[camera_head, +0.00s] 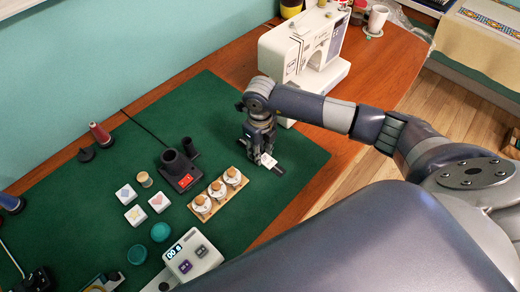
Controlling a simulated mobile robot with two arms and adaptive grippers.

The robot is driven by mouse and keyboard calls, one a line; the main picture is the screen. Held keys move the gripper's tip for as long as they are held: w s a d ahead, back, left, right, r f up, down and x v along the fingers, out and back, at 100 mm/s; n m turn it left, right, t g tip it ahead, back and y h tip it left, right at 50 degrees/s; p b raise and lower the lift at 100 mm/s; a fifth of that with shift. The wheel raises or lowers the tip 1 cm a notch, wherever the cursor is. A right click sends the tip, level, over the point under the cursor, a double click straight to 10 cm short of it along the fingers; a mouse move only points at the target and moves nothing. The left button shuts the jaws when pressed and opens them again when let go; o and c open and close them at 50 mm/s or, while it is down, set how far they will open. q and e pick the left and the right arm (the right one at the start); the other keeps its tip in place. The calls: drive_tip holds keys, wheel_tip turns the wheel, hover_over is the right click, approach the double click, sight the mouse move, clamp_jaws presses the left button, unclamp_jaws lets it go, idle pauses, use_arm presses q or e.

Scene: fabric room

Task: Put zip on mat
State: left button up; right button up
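The green mat (222,108) covers much of the wooden table. My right gripper (261,158) points down over the mat's right part, below the sewing machine. A small dark strip with a white piece (268,160) is right at its fingertips; it may be the zip, but it is too small to tell for sure. Its dark end (279,171) sticks out to the lower right. The fingers hide the rest, so I cannot tell whether they grip it or whether it rests on the mat.
A white sewing machine (296,50) stands behind my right gripper. On the mat, left of the gripper, are a wooden tray with white-and-wood pieces (201,208), a black holder (180,172), white blocks (158,202) and teal round pieces (160,232). The mat's upper middle is clear.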

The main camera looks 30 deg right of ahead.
drive_tip(key=o, duration=0.4)
drive_tip(key=shift+c, duration=0.2)
drive_tip(key=shift+r+p, duration=0.25)
drive_tip(key=shift+p, duration=0.05)
drive_tip(key=shift+r+b, duration=0.3)
drive_tip(key=shift+r, duration=0.1)
wheel_tip(320, 180, up, 11)
drive_tip(key=b, duration=0.1)
drive_tip(key=shift+b, duration=0.35)
